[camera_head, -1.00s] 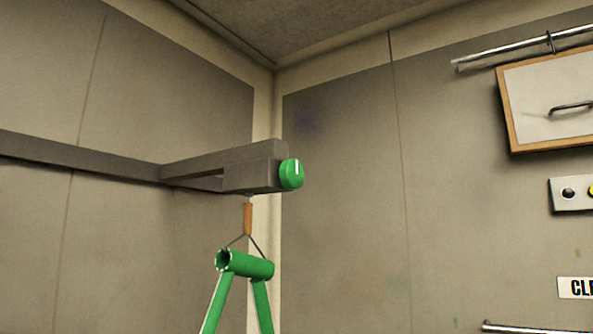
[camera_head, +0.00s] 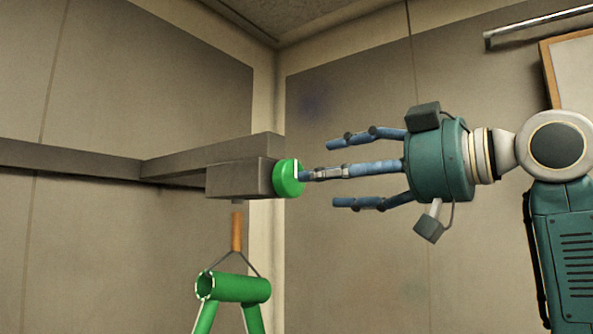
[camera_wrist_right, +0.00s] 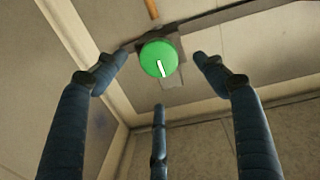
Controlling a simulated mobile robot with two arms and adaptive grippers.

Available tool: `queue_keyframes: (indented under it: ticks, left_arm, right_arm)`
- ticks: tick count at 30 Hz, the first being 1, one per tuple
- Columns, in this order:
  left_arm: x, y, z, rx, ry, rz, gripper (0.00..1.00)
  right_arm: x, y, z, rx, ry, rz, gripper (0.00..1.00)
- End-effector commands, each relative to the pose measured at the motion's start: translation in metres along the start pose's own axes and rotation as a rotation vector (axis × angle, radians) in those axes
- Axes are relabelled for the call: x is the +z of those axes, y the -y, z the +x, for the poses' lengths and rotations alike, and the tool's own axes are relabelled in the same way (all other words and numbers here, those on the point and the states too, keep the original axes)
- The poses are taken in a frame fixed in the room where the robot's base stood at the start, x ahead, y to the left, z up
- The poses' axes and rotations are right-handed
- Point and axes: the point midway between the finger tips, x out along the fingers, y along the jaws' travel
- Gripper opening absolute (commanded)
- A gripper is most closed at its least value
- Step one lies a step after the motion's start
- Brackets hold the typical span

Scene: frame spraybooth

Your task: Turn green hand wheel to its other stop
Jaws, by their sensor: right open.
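The green hand wheel (camera_head: 287,179) sits on the end of a grey block (camera_head: 238,178) on the beam. Its white mark shows on the face, partly edge-on in the head view. In the right wrist view the wheel (camera_wrist_right: 155,52) faces me, with the mark pointing down and slightly right. My right gripper (camera_head: 322,174) is open and empty, to the right of the wheel with its three blue fingers pointing at it. The middle fingertip overlaps the wheel's edge in the head view; I cannot tell whether it touches. My left gripper is not in view.
A green tube frame (camera_head: 240,288) hangs by an orange-brown hook piece (camera_head: 237,231) below the block. The grey beam (camera_head: 70,162) runs left along the wall. A metal rail (camera_head: 540,27) and a wood-framed panel (camera_head: 572,75) are at the upper right.

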Motion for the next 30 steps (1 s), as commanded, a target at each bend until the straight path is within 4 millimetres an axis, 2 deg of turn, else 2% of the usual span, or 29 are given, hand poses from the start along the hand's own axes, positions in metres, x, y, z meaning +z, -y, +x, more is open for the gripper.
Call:
queue_keyframes:
  ticks: [1, 6, 12, 18, 24, 26, 30]
  left_arm:
    - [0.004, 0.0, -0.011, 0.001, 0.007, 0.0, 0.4]
    - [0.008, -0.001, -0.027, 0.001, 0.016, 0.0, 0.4]
    - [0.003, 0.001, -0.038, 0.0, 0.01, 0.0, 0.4]
    - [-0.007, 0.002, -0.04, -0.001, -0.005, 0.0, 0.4]
    - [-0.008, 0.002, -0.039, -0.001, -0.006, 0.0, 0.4]
    - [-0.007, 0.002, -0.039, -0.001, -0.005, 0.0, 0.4]
    - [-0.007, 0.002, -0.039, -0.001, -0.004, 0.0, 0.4]
  right_arm:
    - [-0.004, 0.0, 0.012, -0.003, 0.003, 0.003, 0.71]
    - [-0.004, -0.001, 0.045, -0.002, 0.003, 0.005, 0.71]
    - [-0.002, -0.001, 0.071, 0.0, 0.001, 0.004, 0.71]
    - [0.0, -0.002, 0.079, 0.002, 0.0, 0.004, 0.71]
    - [0.001, -0.001, 0.079, 0.002, 0.0, 0.003, 0.71]
    - [0.001, -0.001, 0.079, 0.002, 0.0, 0.003, 0.61]
    - [0.0, -0.001, 0.079, 0.002, 0.0, 0.003, 0.33]
